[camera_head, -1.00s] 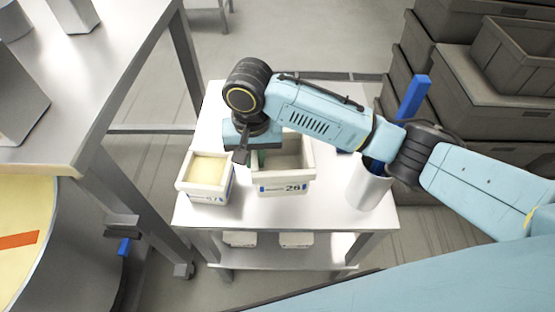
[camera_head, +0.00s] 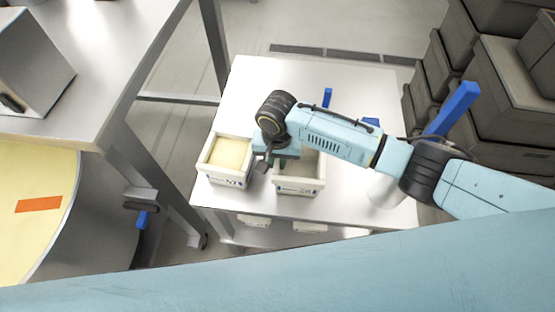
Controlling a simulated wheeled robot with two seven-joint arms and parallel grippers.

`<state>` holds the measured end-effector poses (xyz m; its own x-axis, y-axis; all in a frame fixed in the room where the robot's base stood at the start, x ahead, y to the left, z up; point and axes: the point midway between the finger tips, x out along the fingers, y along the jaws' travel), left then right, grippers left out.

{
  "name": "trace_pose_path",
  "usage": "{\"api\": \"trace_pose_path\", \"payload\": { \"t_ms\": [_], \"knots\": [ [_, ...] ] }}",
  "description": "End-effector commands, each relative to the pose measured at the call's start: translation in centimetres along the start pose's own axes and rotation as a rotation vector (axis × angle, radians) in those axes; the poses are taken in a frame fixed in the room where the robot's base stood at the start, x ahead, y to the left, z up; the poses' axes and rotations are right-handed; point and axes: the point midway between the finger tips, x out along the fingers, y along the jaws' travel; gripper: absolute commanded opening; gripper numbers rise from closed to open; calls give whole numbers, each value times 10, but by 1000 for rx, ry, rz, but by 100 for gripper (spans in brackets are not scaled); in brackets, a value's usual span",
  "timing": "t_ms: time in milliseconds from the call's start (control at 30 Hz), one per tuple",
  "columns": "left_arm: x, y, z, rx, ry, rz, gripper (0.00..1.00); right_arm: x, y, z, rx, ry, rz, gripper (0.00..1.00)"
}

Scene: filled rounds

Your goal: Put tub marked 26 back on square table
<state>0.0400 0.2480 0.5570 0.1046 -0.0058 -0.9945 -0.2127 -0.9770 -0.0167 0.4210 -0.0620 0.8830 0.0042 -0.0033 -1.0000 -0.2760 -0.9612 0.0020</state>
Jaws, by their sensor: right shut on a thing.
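The tub marked 26 (camera_head: 299,187) is a pale, open box with a grey inside. It is at the front middle of the white square table (camera_head: 262,88), and its label is too small to read now. My right gripper (camera_head: 272,163) points down at the tub's left wall and is shut on it; the fingertips are partly hidden. I cannot tell whether the tub's bottom touches the tabletop. My left gripper is out of view.
A tub with pale yellow filling (camera_head: 229,155) stands close on the left. A white cylinder (camera_head: 384,191) stands at right under my right arm, and a blue bar (camera_head: 454,109) shows behind it. Grey crates (camera_head: 500,90) are stacked right. The table's back is mostly clear.

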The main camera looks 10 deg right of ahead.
Motion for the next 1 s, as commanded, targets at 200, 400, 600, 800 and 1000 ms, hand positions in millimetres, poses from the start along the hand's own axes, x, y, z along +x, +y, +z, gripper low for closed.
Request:
{"api": "trace_pose_path", "payload": {
  "t_ms": [200,400,600,800,1000],
  "knots": [
    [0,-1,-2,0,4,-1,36,-1,0,0,0,1,-1,0],
    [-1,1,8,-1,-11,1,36,3,0,0,0,0,-1,21],
    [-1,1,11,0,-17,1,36,3,0,0,0,1,0,35],
    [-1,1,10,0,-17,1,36,2,0,0,0,1,-1,35],
    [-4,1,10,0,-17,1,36,-21,-1,0,-2,2,-4,35]
  ]
}}
